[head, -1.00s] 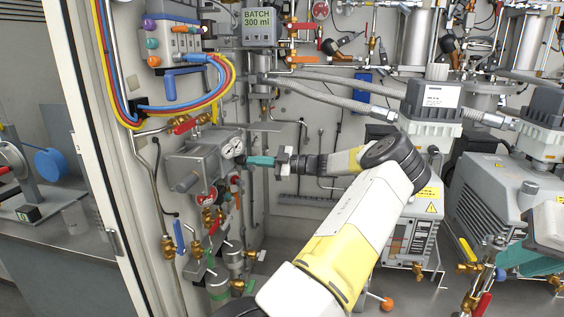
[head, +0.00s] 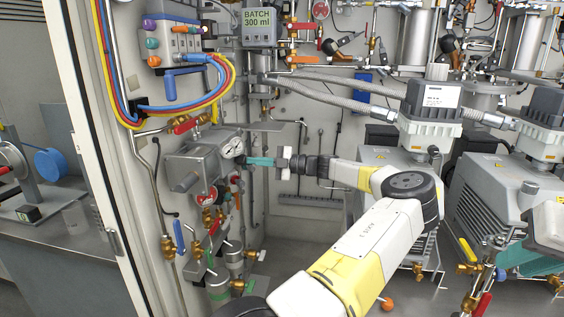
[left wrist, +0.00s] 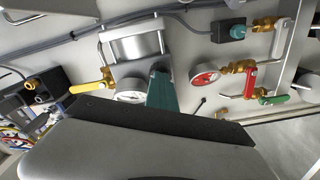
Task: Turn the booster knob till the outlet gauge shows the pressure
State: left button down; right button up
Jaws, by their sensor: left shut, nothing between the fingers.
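The grey booster block (head: 205,160) is mounted on the left cabinet wall. A grey cylinder that looks like its knob (head: 187,183) sticks out at its lower front. A white-faced gauge (head: 232,147) sits on its right side; its reading is too small to tell. My left gripper (head: 245,162) is shut and empty, with teal fingertips just right of the block, below the gauge. My right gripper (head: 508,262) is partly in view at the right edge.
A red gauge (head: 207,196) and several valves hang below the block. Coloured hoses (head: 190,107) loop above it. A display reading "BATCH 300 ml" (head: 258,27) is higher up. Pumps (head: 495,205) stand at the right.

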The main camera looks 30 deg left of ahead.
pick_arm(q)
jog(key=shift+n, duration=2.3)
jog(key=c, duration=1.7)
grip_release()
jog(key=shift+d, duration=0.1)
jog(key=shift+v, duration=0.95)
